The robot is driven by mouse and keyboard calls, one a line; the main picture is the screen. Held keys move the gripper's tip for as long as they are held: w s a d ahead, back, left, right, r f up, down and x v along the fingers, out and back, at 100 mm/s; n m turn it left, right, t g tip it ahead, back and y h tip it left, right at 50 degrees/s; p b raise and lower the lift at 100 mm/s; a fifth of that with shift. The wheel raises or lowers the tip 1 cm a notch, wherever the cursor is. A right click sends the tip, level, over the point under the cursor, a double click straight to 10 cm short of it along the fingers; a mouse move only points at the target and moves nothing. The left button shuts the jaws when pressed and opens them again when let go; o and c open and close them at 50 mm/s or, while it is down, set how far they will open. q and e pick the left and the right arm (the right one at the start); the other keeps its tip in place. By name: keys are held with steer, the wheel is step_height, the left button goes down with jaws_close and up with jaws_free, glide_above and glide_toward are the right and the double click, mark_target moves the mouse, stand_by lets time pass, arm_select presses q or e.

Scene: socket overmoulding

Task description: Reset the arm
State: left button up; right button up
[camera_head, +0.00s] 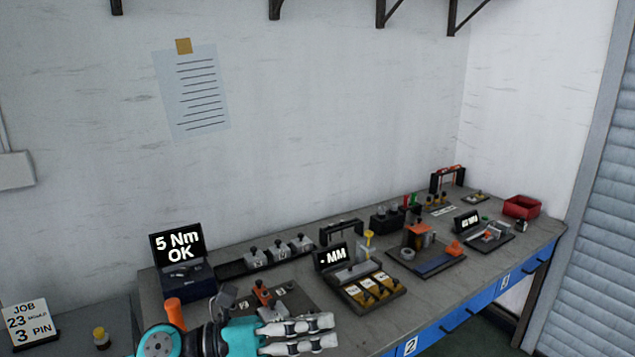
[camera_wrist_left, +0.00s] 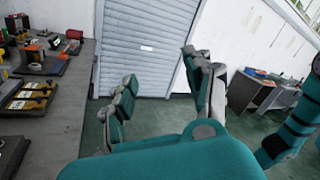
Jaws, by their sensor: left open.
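My left gripper (camera_head: 326,332) is at the bottom of the head view, above the near edge of the workbench (camera_head: 425,313). Its fingers are apart and nothing is between them. In the left wrist view the open fingers (camera_wrist_left: 160,75) point towards the grey shutter, with the bench to their left. The teal forearm behind them partly hides the front left of the bench. My right gripper does not show.
A display reading "5 Nm OK" (camera_head: 178,246), an orange-handled tool (camera_head: 175,313), a clamp fixture (camera_head: 263,294) and a gauge station (camera_head: 370,284) stand near the left gripper. A red bin (camera_head: 521,206) is at the far end. The shutter (camera_wrist_left: 146,45) closes the right side.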

arm_select(q)
steer(key=w+a+r+n+t+y, duration=0.1)
steer(key=w+a+n+t+y, duration=0.2)
steer(key=n+t, duration=0.65)
steer(key=w+a+r+n+t+y, duration=0.1)
steer(key=a+n+t+y, duration=0.35)
steer(key=n, duration=0.75)
steer(key=s+a+f+n+g+y, duration=0.1)
steer(key=s+a+f+n+y, duration=0.1)
steer(key=a+f+n+y, duration=0.5)
steer(key=s+a+f+n+g+y, duration=0.1)
steer(key=a+f+n+y, duration=0.3)
steer(key=f+n, duration=0.45)
steer(key=s+a+f+n+g, duration=0.1)
steer(key=s+f+n+g, duration=0.2)
steer(key=s+f+g, duration=0.6)
steer(key=s+a+f+n+g, duration=0.1)
steer(key=s+f+n+g, duration=0.2)
steer(key=s+f, duration=0.8)
steer(key=s+f+g, duration=0.1)
steer(key=s+f, duration=0.1)
steer(key=f, duration=0.8)
steer(key=s+f, duration=0.2)
steer(key=f, duration=0.9)
steer(key=s+a+f+g, duration=0.1)
steer(key=s+a+f, duration=0.1)
steer(key=s+f, duration=1.5)
steer(key=shift+s+a+f+g, duration=0.25)
steer(key=shift+a+f+g, duration=0.05)
steer(key=shift+f, duration=0.25)
